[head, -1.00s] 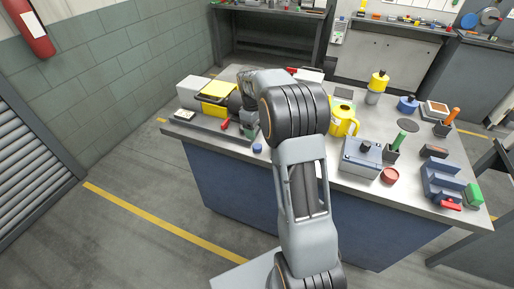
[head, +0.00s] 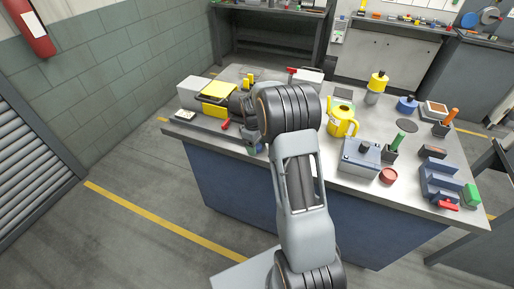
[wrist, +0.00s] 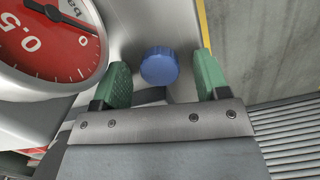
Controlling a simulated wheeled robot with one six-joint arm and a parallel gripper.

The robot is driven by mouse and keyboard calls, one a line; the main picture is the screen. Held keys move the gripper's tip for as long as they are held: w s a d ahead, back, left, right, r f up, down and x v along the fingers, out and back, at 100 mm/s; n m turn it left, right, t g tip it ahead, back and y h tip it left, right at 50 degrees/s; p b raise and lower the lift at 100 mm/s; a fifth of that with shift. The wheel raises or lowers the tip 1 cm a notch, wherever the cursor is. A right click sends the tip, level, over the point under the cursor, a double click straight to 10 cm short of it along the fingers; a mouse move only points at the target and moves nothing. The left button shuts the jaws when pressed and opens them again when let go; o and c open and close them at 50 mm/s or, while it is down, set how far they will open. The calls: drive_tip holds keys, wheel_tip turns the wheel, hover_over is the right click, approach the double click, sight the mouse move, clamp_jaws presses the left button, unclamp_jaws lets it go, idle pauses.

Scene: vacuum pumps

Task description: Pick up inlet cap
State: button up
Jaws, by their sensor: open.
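The inlet cap, taken to be the small round blue cap (wrist: 160,66), sits on the grey benchtop near its edge in the wrist view. My gripper (wrist: 163,72) is open, with one green finger on each side of the cap. A narrow gap shows between the cap and each finger, so it is not gripped. In the head view my gripper (head: 252,148) is low at the bench's front edge and the cap is hidden or cannot be made out there.
A red-faced gauge (wrist: 45,42) is close to the left finger in the wrist view. On the workbench (head: 300,155), a yellow can (head: 342,122), a grey-blue box (head: 360,157) and a red round part (head: 388,175) stand right of my arm. Floor lies beyond the edge.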

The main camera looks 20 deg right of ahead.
sight(258, 146)
drive_tip(key=c, duration=1)
drive_tip(key=shift+r, duration=0.1)
drive_tip(key=shift+r, duration=0.5)
wheel_tip(258, 146, up, 2)
drive_tip(key=shift+r, duration=0.1)
drive_tip(key=s+a+r, duration=0.2)
drive_tip(key=s+r, duration=0.2)
drive_tip(key=r, duration=0.1)
drive_tip(key=s+a+r+p, duration=0.1)
drive_tip(key=s+a+r, duration=0.2)
drive_tip(key=s+r, duration=0.1)
drive_tip(key=s+a+r+p, duration=0.1)
drive_tip(key=s+a+r, duration=0.1)
drive_tip(key=s+r, duration=0.2)
wheel_tip(258, 146, up, 3)
drive_tip(key=shift+a+f, duration=0.15)
